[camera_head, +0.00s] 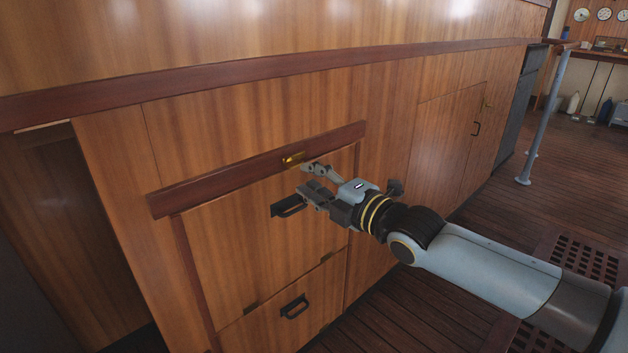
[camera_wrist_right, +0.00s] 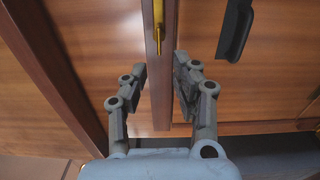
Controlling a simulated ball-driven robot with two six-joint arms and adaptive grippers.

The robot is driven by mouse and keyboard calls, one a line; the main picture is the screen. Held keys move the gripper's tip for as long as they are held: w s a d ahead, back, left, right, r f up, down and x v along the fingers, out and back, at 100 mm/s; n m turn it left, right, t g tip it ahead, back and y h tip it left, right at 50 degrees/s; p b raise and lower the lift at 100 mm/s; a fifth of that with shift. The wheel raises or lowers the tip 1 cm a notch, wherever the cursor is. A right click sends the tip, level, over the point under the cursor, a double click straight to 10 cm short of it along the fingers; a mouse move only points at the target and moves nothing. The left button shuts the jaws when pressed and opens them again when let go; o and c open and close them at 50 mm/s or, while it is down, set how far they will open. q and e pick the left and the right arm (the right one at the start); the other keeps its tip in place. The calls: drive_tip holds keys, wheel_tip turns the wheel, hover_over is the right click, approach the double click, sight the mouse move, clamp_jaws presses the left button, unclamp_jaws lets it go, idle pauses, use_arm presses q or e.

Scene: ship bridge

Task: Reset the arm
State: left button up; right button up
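My right arm reaches in from the lower right in the head view. My right gripper (camera_head: 306,179) is in front of the wooden cabinet, close to a black drawer handle (camera_head: 288,207) and a small brass latch (camera_head: 293,158). In the right wrist view the two fingers of the right gripper (camera_wrist_right: 161,70) stand apart with nothing held between them. The brass latch (camera_wrist_right: 158,22) shows beyond the gap, and the black handle (camera_wrist_right: 235,28) lies to the right of the fingers. My left gripper is not in view.
The cabinet (camera_head: 250,252) has a projecting dark wood ledge (camera_head: 235,172) and a lower black handle (camera_head: 294,307). A grey railing post (camera_head: 543,120) stands at the right. Plank floor (camera_head: 400,318) with a grating (camera_head: 585,262) lies in front.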

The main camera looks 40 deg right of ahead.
drive_tip(key=shift+s, duration=0.1)
idle(0.5)
drive_tip(key=s+f+m+g+h, duration=0.1)
drive_tip(key=s+f+m+g, duration=0.2)
drive_tip(key=s+f, duration=0.65)
drive_tip(key=s+f+m+g+h, duration=0.1)
drive_tip(key=s+f+m+g, duration=0.2)
drive_tip(key=f, duration=1.1)
drive_tip(key=s+f+m+g+h, duration=0.1)
drive_tip(key=s+f+m+g, duration=0.15)
drive_tip(key=s+f, duration=0.7)
drive_tip(key=s+a+f+m+g, duration=0.1)
drive_tip(key=s+f+m+g, duration=0.2)
drive_tip(key=s, duration=0.6)
drive_tip(key=s+a+f+m+g, duration=0.1)
drive_tip(key=s+f+m+g, duration=0.2)
drive_tip(key=s+f, duration=0.4)
drive_tip(key=s+a+f+m+g, duration=0.2)
drive_tip(key=s+f+m+g, duration=0.1)
drive_tip(key=s, duration=0.9)
wheel_tip(320, 180, down, 3)
drive_tip(key=shift+s+r+m+y, duration=0.2)
drive_tip(key=shift+s+m+y, duration=0.1)
drive_tip(key=shift+m, duration=0.25)
drive_tip(key=shift+a, duration=0.1)
